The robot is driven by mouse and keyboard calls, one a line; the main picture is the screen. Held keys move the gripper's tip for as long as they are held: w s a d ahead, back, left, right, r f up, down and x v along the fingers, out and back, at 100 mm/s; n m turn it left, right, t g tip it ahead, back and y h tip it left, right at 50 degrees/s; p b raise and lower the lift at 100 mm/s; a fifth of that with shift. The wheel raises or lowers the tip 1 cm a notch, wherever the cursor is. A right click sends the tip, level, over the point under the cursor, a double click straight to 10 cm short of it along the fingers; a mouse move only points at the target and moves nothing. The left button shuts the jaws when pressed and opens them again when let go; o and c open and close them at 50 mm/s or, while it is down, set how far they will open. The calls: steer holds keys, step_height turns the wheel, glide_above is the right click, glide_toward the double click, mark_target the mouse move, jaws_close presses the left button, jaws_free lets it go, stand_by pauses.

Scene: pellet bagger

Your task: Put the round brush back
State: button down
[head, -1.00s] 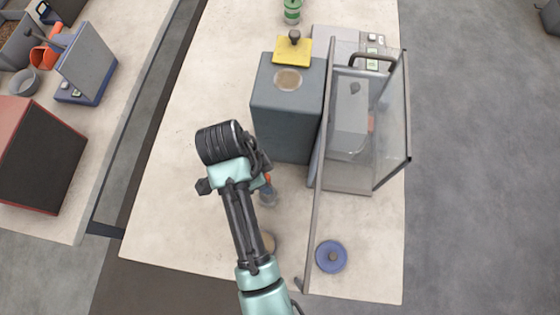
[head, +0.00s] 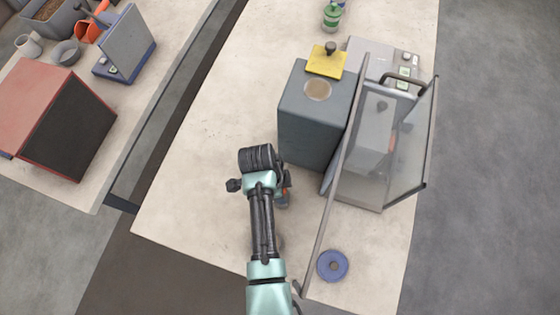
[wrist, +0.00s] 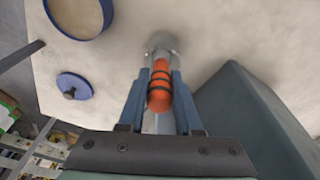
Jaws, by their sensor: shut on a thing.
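My gripper (wrist: 159,80) is shut on the round brush, which has an orange handle with black bands (wrist: 159,88) between the two blue fingers. A pale grey round part (wrist: 161,43) lies beyond the handle, over the bench; I cannot tell whether it is the brush head or a holder, nor whether it touches the bench. My arm hides most of the brush and the fingers there.
A dark grey box (head: 305,125) with a round opening stands close to the right, a yellow plate (head: 326,61) behind it. A clear guard (head: 400,150) is on the right. A blue knobbed lid (head: 333,265) lies front right. A tan, blue-rimmed round dish (wrist: 78,14) is nearby. The bench's left is clear.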

steer(key=shift+f, duration=0.1)
steer(key=c, duration=0.6)
jaws_free()
